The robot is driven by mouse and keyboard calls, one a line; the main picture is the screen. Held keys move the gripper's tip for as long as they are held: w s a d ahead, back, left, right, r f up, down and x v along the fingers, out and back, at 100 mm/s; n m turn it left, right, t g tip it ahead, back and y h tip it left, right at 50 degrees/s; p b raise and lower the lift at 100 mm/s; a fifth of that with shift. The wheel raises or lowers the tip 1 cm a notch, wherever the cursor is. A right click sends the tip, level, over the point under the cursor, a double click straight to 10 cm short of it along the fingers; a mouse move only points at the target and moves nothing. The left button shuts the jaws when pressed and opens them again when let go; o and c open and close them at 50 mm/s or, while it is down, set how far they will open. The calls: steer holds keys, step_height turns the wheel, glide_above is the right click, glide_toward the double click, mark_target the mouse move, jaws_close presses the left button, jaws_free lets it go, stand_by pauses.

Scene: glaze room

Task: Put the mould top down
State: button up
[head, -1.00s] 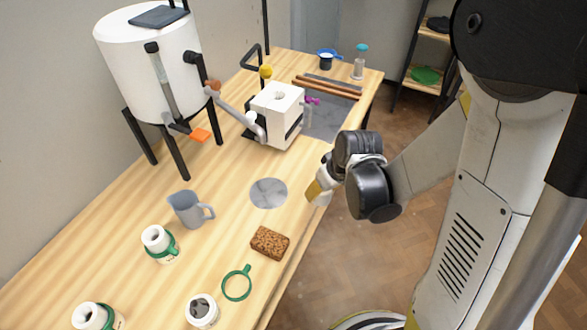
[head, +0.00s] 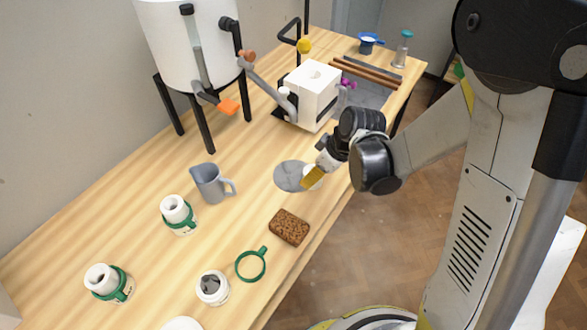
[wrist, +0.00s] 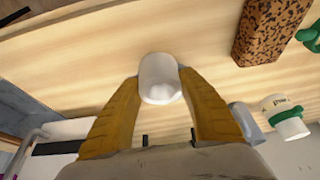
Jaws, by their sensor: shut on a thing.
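My gripper (head: 312,180) is shut on a small white rounded piece, which I take to be the mould top (head: 316,171). In the wrist view the mould top (wrist: 159,80) sits between my two yellow fingers, its rounded end showing a shallow hollow. In the head view the gripper and mould top overlap the right edge of a round grey disc (head: 287,177) on the wooden table. I cannot tell whether the mould top touches the disc or is held above it. The fingers partly hide it in the head view.
A brown speckled sponge (head: 289,227), a green ring (head: 251,265) and a white pot (head: 212,287) lie nearer. A grey jug (head: 211,183) and two white moulds with green bands (head: 178,214) (head: 109,282) stand left. A white block (head: 311,95) stands behind.

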mark_target(289, 173)
steer(key=shift+w+a, duration=0.75)
steer(key=shift+a, duration=0.25)
steer(key=w+a, duration=0.1)
steer(key=w+a+b, duration=0.1)
steer(key=a, duration=0.1)
steer(key=shift+w+a+f, duration=0.1)
steer(key=shift+w+a, duration=0.1)
steer(key=shift+w, duration=0.1)
steer(key=shift+d+f+b, duration=0.1)
steer(key=shift+f+b, duration=0.55)
steer(key=shift+f, duration=0.1)
steer(key=shift+r, duration=0.1)
steer(key=o, duration=1.2)
steer(key=shift+o, duration=0.2)
steer(key=shift+s, duration=0.1)
